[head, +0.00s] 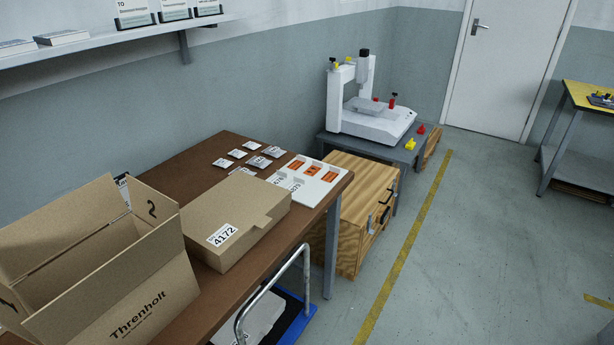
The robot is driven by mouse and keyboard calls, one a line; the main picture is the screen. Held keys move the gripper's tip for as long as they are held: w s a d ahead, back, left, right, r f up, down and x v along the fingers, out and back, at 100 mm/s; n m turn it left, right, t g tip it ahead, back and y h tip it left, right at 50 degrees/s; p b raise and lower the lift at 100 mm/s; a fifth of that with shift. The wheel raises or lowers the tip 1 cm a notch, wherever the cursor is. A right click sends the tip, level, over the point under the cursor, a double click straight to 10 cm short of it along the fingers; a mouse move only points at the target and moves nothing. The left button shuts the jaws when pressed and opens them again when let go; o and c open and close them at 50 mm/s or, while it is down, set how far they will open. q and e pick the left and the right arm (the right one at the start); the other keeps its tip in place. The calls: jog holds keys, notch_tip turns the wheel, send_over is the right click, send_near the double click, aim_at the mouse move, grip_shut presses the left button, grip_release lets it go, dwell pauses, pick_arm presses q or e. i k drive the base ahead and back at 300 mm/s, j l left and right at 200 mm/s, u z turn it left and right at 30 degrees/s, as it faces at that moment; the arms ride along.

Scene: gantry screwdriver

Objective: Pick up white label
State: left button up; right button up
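Several small white labels or cards lie on the brown table; one white label (222,162) is at the left of the group, another white label (237,153) is behind it. Grey packets (259,161) with white faces lie beside them. A white board (331,187) with orange labels (313,167) sits at the table's right end; dark printed numbers show on its near part. A white label reading 4172 (222,235) is on the closed cardboard box (240,205). Which one the task means, I cannot tell. Neither of my grippers is in view.
A large open carton (120,285) marked Threnholt fills the table's left end. A wooden crate (355,205) and a gantry machine (365,110) on a grey stand are beyond the table. A metal cart handle (270,285) stands close in front.

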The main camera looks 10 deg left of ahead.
aim_at(297, 183)
jog(key=i+l, duration=0.45)
jog(key=i, duration=0.15)
jog(key=i+l, duration=0.45)
jog(key=i, duration=0.15)
jog(key=i+l, duration=0.45)
jog(key=i, duration=0.15)
jog(key=i+l, duration=0.45)
jog(key=i+l+u, duration=0.55)
